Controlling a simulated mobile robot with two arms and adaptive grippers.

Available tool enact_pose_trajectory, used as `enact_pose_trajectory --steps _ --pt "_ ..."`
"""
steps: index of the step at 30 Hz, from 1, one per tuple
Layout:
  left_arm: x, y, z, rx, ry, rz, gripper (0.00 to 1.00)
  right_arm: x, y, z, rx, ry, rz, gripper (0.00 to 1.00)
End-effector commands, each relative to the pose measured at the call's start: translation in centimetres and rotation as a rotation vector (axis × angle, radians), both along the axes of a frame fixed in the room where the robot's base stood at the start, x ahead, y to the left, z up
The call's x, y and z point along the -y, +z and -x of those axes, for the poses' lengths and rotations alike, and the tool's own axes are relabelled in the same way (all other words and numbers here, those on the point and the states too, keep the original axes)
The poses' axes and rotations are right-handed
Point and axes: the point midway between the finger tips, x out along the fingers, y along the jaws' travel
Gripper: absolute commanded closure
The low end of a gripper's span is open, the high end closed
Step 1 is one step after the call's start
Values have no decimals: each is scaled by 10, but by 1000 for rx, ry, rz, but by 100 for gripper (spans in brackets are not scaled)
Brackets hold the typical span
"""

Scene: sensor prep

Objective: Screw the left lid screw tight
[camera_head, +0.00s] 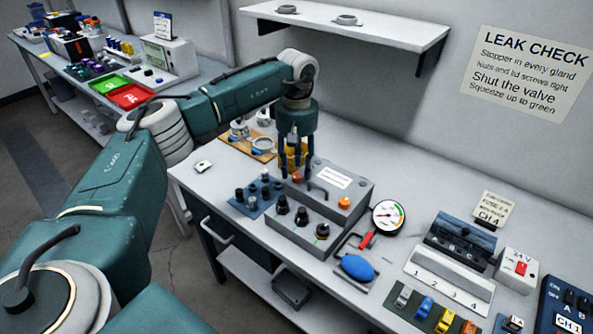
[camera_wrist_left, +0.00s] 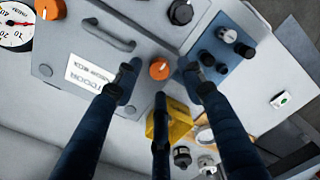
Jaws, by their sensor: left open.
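The grey box (camera_head: 320,235) stands on the bench, with a labelled lid and a handle on top. The left lid screw has an orange knob (camera_head: 297,177); in the left wrist view this knob (camera_wrist_left: 160,69) lies between my spread fingertips. My left gripper (camera_head: 296,172) points down over that end of the lid, open and empty; its fingertips (camera_wrist_left: 160,80) show clear gaps to the knob. I cannot tell how far above the lid they are. The right lid screw (camera_head: 344,203) is a similar orange knob, also in the left wrist view (camera_wrist_left: 50,8). My right gripper is not in view.
A blue holder (camera_head: 257,194) with dark glands stands left of the box. A yellow object (camera_wrist_left: 178,122) is close behind my fingers. A pressure gauge (camera_head: 387,216) and blue squeeze bulb (camera_head: 357,267) are to the right. A shelf (camera_head: 345,25) hangs above.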

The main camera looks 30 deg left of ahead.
Motion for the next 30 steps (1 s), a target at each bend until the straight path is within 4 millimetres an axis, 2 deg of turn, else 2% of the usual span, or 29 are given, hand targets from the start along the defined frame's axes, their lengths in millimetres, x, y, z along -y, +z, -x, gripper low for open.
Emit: enact_pose_trajectory --steps 6,13,18,30 --pt "0 49 -1 5 0 1 60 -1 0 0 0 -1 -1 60" --pt "0 88 -1 3 0 1 60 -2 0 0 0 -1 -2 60" --pt "-1 99 0 1 1 0 60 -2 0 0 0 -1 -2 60" --pt "-1 100 0 1 1 1 60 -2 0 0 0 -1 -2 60"
